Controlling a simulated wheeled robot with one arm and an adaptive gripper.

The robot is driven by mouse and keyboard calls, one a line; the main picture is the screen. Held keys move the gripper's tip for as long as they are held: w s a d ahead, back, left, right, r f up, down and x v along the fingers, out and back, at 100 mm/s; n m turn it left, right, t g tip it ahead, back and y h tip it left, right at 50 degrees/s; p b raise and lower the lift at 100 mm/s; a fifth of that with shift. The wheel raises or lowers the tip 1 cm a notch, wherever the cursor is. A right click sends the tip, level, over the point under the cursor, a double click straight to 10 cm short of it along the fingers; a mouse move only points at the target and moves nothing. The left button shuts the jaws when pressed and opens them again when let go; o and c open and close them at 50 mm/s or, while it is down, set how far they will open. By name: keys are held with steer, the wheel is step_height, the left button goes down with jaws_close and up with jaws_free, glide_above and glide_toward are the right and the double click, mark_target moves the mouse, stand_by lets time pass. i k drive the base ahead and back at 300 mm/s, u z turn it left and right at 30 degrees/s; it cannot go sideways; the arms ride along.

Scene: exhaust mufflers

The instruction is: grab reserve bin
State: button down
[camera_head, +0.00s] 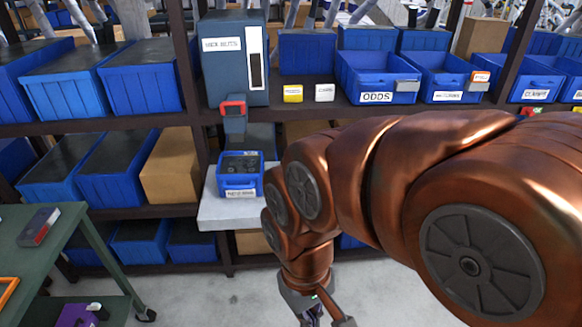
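A small blue bin (239,182) with dark round items in it sits on a light grey ledge (215,213) below the dispenser. It has a white label on its front that is too small to read, so I cannot tell for sure that it is the reserve bin. My copper arm comes in from the right and bends down in front of the shelves. My gripper (314,316) is at the bottom edge, below and to the right of the small bin and apart from it. Its fingertips are cut off by the frame, and no object shows in it.
A tall blue-grey dispenser (233,60) with a red-framed spout stands above the ledge. Larger blue bins, including one labelled ODDS (376,80), fill the shelves. A green table (40,240) stands at left. Grey floor (190,295) is clear at the bottom.

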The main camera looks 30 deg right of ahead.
mark_target(241, 177)
steer(key=z, duration=0.65)
steer(key=k, duration=0.35)
steer(key=u, duration=1.25)
steer(key=i, duration=1.15)
steer(key=z, duration=0.7)
